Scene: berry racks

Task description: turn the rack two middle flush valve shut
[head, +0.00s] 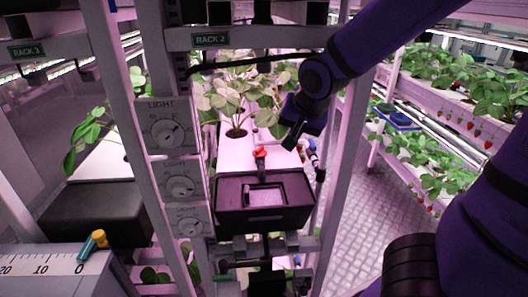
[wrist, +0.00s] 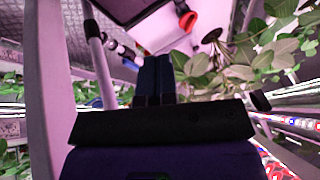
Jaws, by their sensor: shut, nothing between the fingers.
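A red valve handle (head: 260,153) stands at the back edge of a black box (head: 232,218) on the middle level of rack two, under the RACK 2 label (head: 210,40). It also shows at the top of the wrist view (wrist: 188,20). My gripper (head: 290,146) is shut and empty, pointing down to the right of the red handle and apart from it. In the wrist view its two dark blue fingers (wrist: 155,58) lie side by side, with the handle beyond and to the right. I cannot tell whether the valve is open or shut.
Grey rack posts (head: 158,200) with LIGHT dials (head: 168,130) stand left of the box. Strawberry plants (head: 235,100) grow behind the handle. A pipe with fittings (head: 313,155) is close right of my gripper. An aisle (head: 365,220) lies free on the right.

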